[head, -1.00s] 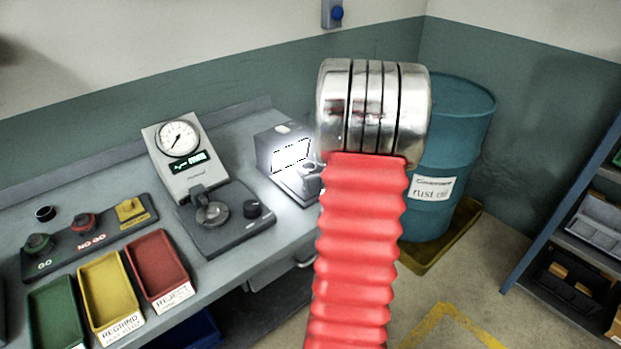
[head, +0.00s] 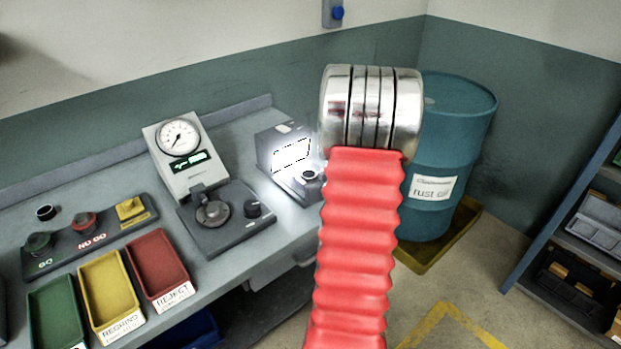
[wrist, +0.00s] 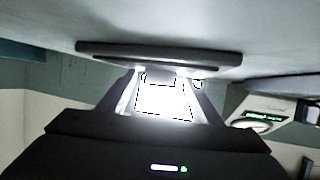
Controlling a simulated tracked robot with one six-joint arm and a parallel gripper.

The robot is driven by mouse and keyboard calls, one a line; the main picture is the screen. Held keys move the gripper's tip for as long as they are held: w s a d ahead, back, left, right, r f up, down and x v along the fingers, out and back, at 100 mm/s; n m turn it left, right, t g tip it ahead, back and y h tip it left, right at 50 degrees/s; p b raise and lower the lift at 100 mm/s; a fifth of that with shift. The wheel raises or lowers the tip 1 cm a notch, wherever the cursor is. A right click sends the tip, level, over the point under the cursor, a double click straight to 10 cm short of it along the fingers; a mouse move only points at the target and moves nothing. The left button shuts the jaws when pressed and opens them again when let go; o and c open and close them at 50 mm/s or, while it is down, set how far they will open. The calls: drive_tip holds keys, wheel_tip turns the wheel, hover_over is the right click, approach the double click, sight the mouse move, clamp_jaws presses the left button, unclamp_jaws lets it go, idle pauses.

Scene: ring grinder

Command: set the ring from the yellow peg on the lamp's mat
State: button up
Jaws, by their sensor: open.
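The lamp (head: 283,150) is a grey box with a bright white panel at the back of the bench in the head view. A dark ring (head: 309,175) rests on the mat (head: 297,186) in front of its panel, beside my red arm sleeve. The yellow peg's holder (head: 131,209) is at the left, with no ring clearly visible on it. In the head view my arm hides the gripper.
A dial gauge (head: 180,155) with a dark base stands left of the lamp. Green, yellow (head: 108,292) and red (head: 160,265) trays line the front edge. A blue drum (head: 455,130) stands right of the bench.

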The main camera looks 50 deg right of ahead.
drive_tip(key=shift+r, duration=0.1)
drive_tip(key=shift+s+r, duration=0.1)
drive_tip(key=v, duration=1.2)
idle(0.9)
